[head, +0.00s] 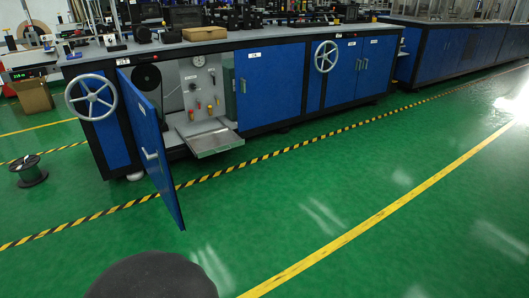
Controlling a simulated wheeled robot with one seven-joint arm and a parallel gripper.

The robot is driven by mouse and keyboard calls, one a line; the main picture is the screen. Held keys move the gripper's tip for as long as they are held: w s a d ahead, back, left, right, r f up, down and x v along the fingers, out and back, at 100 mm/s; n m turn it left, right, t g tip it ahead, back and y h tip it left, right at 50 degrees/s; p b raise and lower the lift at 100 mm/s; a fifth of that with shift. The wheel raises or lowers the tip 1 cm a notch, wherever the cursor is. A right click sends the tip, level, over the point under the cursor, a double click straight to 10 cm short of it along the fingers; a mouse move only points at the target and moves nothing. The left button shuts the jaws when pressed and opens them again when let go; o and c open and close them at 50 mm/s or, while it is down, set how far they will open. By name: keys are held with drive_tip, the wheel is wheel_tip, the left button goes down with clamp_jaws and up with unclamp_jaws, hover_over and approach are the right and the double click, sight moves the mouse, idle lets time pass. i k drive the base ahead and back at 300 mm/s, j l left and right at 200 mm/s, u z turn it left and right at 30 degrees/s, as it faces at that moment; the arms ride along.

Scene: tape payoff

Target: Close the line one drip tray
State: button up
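The drip tray (215,142) is a shallow grey metal tray at the bottom of an open compartment in the long blue machine. It is pulled out and its front part sticks out past the cabinet front. A blue cabinet door (154,145) with a pale handle stands swung open to the left of the tray, reaching out over the floor. I cannot read the line labels at this size. My gripper is not in view. A dark rounded shape at the bottom edge cannot be identified.
Handwheels (91,97) (326,56) stick out from the machine front. A cable spool (28,170) stands on the floor at left, near a cardboard box (33,95). The green floor (290,205) in front is clear, with striped and yellow lines.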

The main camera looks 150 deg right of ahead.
sight(206, 143)
drive_tip(key=z, duration=4.75)
drive_tip(key=i+l+u, duration=0.35)
drive_tip(key=i+l, duration=2.75)
drive_tip(key=l, duration=0.15)
